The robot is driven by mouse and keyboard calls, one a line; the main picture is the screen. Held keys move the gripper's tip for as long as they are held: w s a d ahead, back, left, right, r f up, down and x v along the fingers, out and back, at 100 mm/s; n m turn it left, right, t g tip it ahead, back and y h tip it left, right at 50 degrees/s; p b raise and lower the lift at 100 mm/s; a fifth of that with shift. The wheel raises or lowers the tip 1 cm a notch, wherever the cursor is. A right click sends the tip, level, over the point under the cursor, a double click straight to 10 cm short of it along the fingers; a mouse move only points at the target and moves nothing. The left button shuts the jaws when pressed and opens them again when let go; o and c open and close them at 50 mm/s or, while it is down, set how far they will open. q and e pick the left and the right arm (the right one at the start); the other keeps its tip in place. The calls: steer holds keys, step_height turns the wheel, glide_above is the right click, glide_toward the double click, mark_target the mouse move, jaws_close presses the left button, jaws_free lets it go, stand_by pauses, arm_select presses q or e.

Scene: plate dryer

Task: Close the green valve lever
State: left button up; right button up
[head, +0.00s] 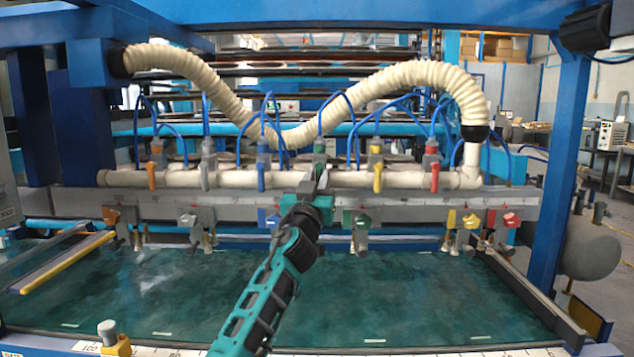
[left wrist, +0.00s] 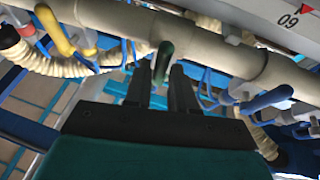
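The green valve lever (left wrist: 165,58) hangs from the pale pipe in the left wrist view, its free end between my left gripper's (left wrist: 161,75) two fingertips. The fingers stand apart with a gap on each side of the lever; I cannot tell whether either touches it. In the head view my left gripper (head: 319,182) is up at the pipe, in front of the green valve (head: 319,147), and hides most of its lever. My right gripper is not in view.
A yellow lever (head: 377,177) and a blue lever (head: 261,175) flank the green one on the pipe (head: 345,180). A lower row of valves, including another green one (head: 357,217), sits below. Thin blue hoses and a ribbed hose (head: 405,77) run above.

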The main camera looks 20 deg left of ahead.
arm_select(q)
jaws_close()
steer(key=shift+m+p, duration=0.3)
steer(key=shift+p, duration=0.05)
steer(key=shift+p, duration=0.3)
